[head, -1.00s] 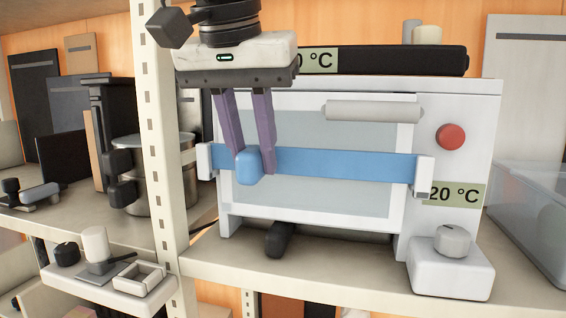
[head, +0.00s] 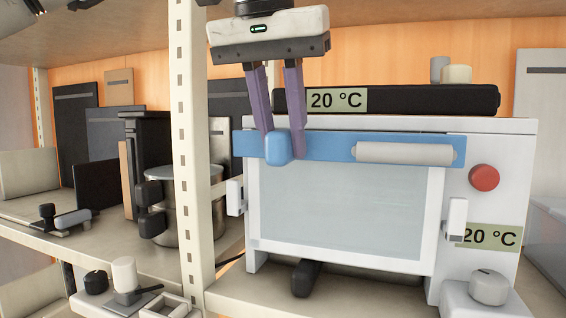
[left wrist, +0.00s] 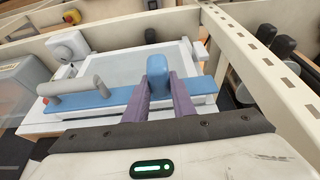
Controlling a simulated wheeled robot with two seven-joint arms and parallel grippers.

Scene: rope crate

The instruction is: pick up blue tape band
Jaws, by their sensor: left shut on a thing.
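The blue tape band (head: 325,147) is a long flat strip, held level across the upper front of a white oven-like box (head: 345,210). My left gripper (head: 282,148) is shut on the rounded blue tab near the band's left end. The band is above the two white side brackets, left (head: 234,197) and right (head: 456,218), and apart from them. Its right part passes behind the box's light grey handle (head: 405,153). In the left wrist view the purple fingers (left wrist: 160,92) grip the tab, and the band (left wrist: 95,98) runs across the box. My right gripper is out of view.
A white shelf post (head: 190,150) stands close left of the box. A steel pot (head: 180,205) is behind it. A black slab with a temperature label (head: 400,99) lies on top of the box. A grey knob (head: 488,287) sits at front right.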

